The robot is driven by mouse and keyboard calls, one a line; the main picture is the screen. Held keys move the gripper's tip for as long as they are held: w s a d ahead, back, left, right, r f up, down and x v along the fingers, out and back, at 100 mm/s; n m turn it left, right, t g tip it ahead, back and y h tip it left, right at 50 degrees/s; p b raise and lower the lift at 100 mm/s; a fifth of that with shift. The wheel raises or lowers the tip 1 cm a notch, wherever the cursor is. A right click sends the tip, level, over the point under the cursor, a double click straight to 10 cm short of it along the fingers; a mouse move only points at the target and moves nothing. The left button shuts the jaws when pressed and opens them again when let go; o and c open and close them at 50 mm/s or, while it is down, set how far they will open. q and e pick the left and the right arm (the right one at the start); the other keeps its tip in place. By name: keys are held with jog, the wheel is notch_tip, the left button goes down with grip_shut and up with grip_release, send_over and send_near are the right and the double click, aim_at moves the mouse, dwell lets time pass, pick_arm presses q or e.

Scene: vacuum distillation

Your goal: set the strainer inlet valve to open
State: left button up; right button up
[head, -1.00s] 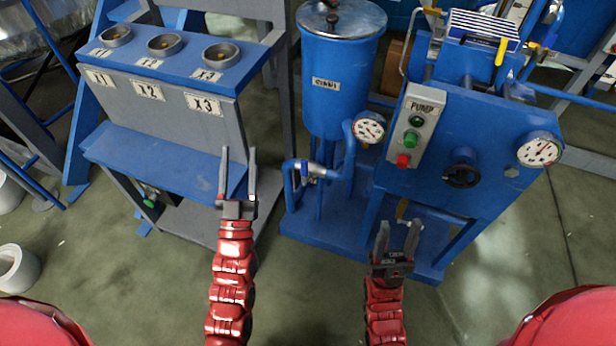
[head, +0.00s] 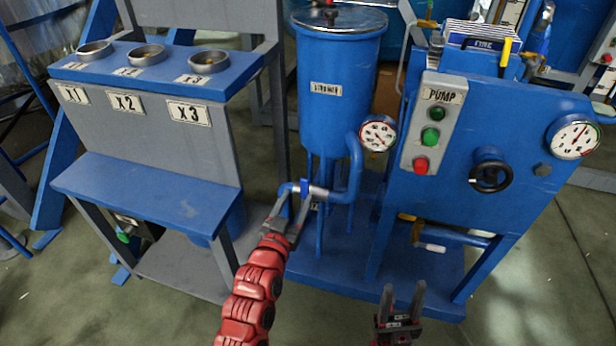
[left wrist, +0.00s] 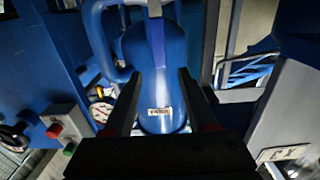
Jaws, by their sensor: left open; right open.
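The blue strainer tank (head: 338,110) stands in the middle of the head view with a name plate. At its lower left, the inlet pipe carries a small valve with a silver body (head: 318,193) and a short blue lever (head: 305,188). My left gripper (head: 290,205) is open and empty, with its fingers just at the lower left of the valve; I cannot tell whether they touch it. In the left wrist view my open fingers (left wrist: 160,75) point past the strainer (left wrist: 158,65). My right gripper (head: 403,290) is open and empty, low in front of the pump stand.
The blue pump panel (head: 530,150) with gauges, buttons and a black handwheel (head: 490,171) stands to the right. A grey and blue rack (head: 150,190) marked X1 to X3 stands left. Floor in front is clear.

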aim_at(305, 180)
pick_arm(q)
jog(key=b+x, duration=0.2)
jog(key=x, duration=0.8)
jog(key=shift+w+f, duration=0.1)
grip_shut()
dwell(1.1)
